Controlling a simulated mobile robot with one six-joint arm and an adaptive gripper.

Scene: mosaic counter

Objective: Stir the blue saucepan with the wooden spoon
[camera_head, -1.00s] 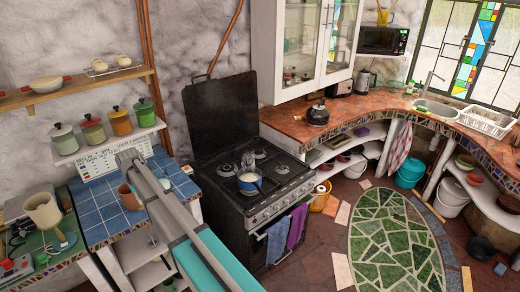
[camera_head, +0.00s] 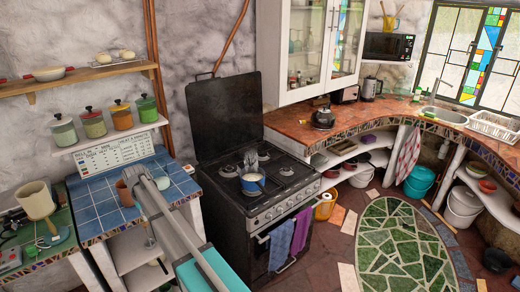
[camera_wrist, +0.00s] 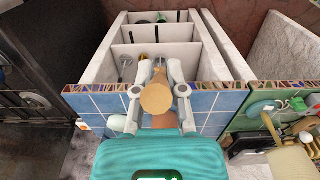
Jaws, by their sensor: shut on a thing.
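The blue saucepan (camera_head: 252,187) stands on the black stove's hob, with pale contents showing inside. In the wrist view my gripper (camera_wrist: 160,72) is shut around a tan wooden piece with a round end, which looks like the wooden spoon (camera_wrist: 156,98). Its round end faces the camera and hides the rest of it. The gripper is over the front of the blue-tiled counter, left of the stove and apart from the saucepan.
A terracotta pot (camera_head: 124,193) stands on the blue-tiled counter (camera_head: 97,213). A lamp (camera_head: 37,203) stands on the green counter at left. Lidded canisters (camera_head: 93,122) line a shelf above. Towels (camera_head: 281,243) hang on the stove front. The floor around the green mosaic rug (camera_head: 410,245) is mostly clear.

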